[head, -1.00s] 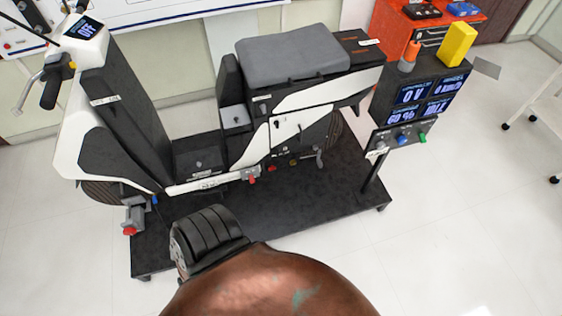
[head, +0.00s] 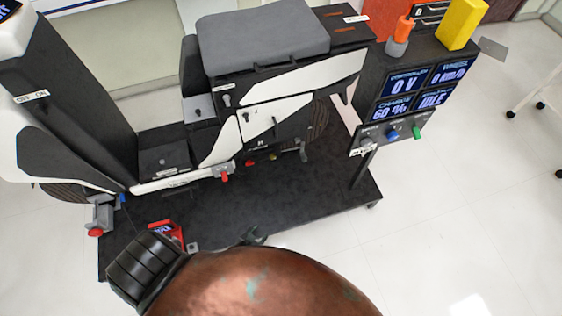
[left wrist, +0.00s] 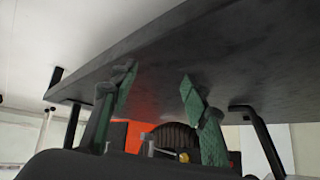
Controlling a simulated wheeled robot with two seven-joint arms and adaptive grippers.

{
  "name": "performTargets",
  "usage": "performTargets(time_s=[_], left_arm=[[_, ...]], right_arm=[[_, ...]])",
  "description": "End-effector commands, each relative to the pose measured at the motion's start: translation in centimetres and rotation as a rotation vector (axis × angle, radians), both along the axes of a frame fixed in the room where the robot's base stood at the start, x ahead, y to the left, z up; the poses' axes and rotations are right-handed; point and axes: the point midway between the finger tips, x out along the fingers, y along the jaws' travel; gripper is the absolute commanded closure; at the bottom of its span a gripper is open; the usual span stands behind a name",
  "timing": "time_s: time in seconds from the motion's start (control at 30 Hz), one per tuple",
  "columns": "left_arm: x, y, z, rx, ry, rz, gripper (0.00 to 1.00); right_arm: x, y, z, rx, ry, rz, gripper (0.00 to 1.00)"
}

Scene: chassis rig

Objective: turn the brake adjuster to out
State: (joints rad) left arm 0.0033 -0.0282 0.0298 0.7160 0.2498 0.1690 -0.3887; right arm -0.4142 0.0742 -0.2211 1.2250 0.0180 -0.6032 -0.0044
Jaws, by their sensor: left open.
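The scooter (head: 275,105) stands on a dark rig platform (head: 300,203). I cannot tell for sure which part is the brake adjuster. Small red, yellow and grey fittings (head: 273,157) show low by the rear wheel (head: 318,120). A red knob (head: 95,232) on a grey bracket is at the front wheel. My left gripper (head: 255,236) is partly hidden behind my arm at the platform's near edge. In the left wrist view, its two green fingers (left wrist: 158,76) are apart and empty, below a dark slab. A small brass-coloured part (left wrist: 184,157) shows beyond them. My right gripper is not in view.
A display post (head: 410,95) stands at the platform's right end, with coloured knobs below its screens. The platform's middle and the floor at right (head: 460,210) are clear.

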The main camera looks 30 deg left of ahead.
Motion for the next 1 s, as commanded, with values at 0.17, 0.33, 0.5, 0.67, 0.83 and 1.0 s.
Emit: performTargets(time_s=[0.17,0.33,0.5,0.67,0.83,1.0], left_arm=[[15.0,1.0,2.4,0.098,-0.335,0.128,0.57],[24.0,3.3,6.3,0.236,-0.568,0.317,0.57],[27.8,5.4,8.7,0.367,-0.676,0.522,0.57],[28.8,6.4,9.7,0.444,-0.699,0.654,0.57],[29.2,7.2,10.4,0.474,-0.703,0.706,0.57],[30.6,8.9,10.5,0.478,-0.705,0.708,0.57]], right_arm=[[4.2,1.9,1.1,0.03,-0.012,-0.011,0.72],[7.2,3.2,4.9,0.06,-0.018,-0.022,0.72],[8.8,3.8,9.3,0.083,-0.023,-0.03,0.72],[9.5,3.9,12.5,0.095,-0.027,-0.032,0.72],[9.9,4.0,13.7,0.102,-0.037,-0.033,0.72],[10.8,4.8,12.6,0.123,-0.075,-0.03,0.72]])
